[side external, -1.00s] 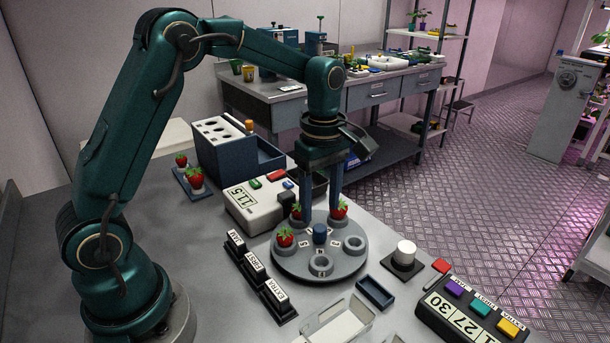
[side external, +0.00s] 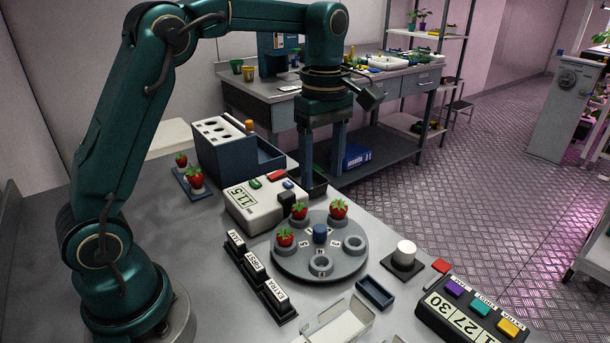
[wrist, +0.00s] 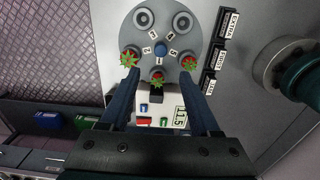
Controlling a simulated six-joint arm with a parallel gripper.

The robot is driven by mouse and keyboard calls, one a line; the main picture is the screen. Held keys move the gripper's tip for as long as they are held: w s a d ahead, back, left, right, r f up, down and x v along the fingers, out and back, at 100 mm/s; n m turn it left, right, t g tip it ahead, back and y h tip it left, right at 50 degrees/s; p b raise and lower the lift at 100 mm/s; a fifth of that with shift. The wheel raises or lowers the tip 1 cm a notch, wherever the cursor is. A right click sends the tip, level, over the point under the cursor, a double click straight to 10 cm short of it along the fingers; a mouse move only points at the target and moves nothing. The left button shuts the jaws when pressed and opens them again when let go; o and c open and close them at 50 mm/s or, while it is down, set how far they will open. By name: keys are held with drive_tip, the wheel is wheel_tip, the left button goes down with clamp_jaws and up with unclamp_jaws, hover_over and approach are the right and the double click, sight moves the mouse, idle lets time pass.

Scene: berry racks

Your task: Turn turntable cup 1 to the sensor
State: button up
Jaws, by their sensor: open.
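The round grey turntable (side external: 285,266) has a blue centre knob (side external: 320,234). Strawberries sit in three cups: front left (side external: 285,237), back left (side external: 299,210) and back right (side external: 339,209). Two cups (side external: 320,265) (side external: 354,244) are empty. A dark block, seemingly the sensor (side external: 286,200), is on the white display box (side external: 240,207) beside the back-left berry. My gripper (side external: 322,176) is open and empty, raised behind the turntable; its spread fingers also show in the wrist view (wrist: 160,76).
A white button (side external: 404,254), a small blue tray (side external: 375,291) and a button panel (side external: 470,315) lie to the right. A blue rack (side external: 222,158) stands behind the display box. The space around my raised fingers looks clear.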

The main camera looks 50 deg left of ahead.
drive_tip(key=shift+r, duration=2.05)
drive_tip(key=shift+r, duration=0.1)
